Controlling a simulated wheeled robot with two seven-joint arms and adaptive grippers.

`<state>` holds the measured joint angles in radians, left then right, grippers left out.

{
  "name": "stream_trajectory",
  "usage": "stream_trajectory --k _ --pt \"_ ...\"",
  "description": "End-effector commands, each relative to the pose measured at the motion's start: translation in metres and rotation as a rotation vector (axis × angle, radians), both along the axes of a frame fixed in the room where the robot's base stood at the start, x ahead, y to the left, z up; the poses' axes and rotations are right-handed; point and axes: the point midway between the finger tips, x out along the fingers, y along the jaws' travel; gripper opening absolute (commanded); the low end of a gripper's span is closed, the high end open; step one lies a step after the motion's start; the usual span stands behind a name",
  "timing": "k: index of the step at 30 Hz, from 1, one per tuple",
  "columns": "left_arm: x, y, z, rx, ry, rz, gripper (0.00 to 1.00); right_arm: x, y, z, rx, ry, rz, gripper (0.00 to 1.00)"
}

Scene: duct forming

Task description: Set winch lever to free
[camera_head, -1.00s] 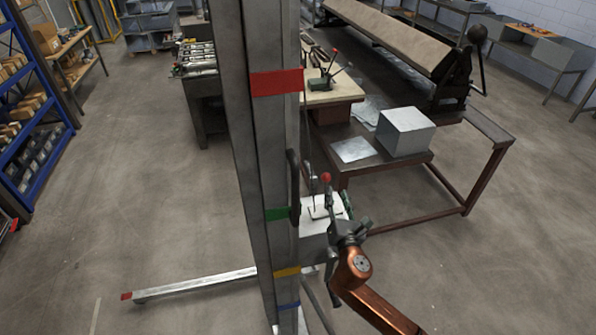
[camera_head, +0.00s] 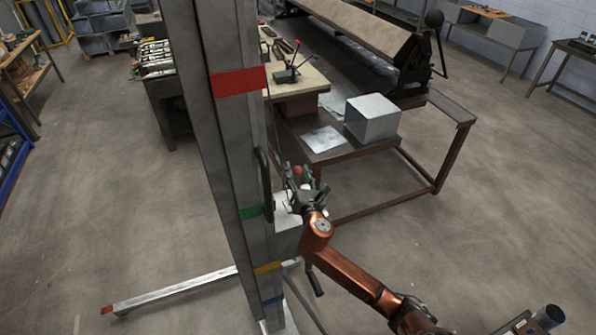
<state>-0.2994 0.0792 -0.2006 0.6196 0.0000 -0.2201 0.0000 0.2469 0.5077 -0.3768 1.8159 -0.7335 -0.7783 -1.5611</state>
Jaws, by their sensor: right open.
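The winch stands on the right side of a tall grey metal mast (camera_head: 235,165) with red, green, yellow and blue bands. The winch lever's red ball knob (camera_head: 298,170) shows beside the mast, a little above the green band; its stem is mostly hidden behind my gripper. My right gripper (camera_head: 299,178) is open, with its fingers pointing up the picture and the red knob appearing between the fingertips. I cannot tell whether they touch it. Part of the winch's pale housing (camera_head: 286,215) shows below. My left gripper is not in view.
A dark vertical handle (camera_head: 264,183) runs along the mast close to the gripper. A brown-framed table (camera_head: 355,152) behind holds a square metal duct (camera_head: 371,117) and a sheet. A mast leg (camera_head: 175,291) extends left across the floor.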

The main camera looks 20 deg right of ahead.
Motion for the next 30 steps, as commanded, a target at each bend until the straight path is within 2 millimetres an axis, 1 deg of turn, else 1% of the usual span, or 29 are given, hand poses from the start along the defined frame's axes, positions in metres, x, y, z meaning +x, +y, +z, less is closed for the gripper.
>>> stream_trajectory --k 3,18,21,30 --pt "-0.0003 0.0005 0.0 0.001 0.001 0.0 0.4 -0.0005 -0.0007 -0.0003 0.0 0.0 -0.001 0.4" --pt "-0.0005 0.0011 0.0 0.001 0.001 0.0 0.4 -0.0009 -0.0012 -0.0003 0.0 0.001 -0.002 0.06" --pt "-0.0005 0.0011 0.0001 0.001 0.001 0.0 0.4 -0.0009 -0.0013 -0.0003 -0.001 0.001 -0.002 0.0" --pt "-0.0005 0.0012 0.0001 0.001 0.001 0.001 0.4 -0.0009 -0.0013 -0.0003 -0.001 0.001 -0.003 0.0"
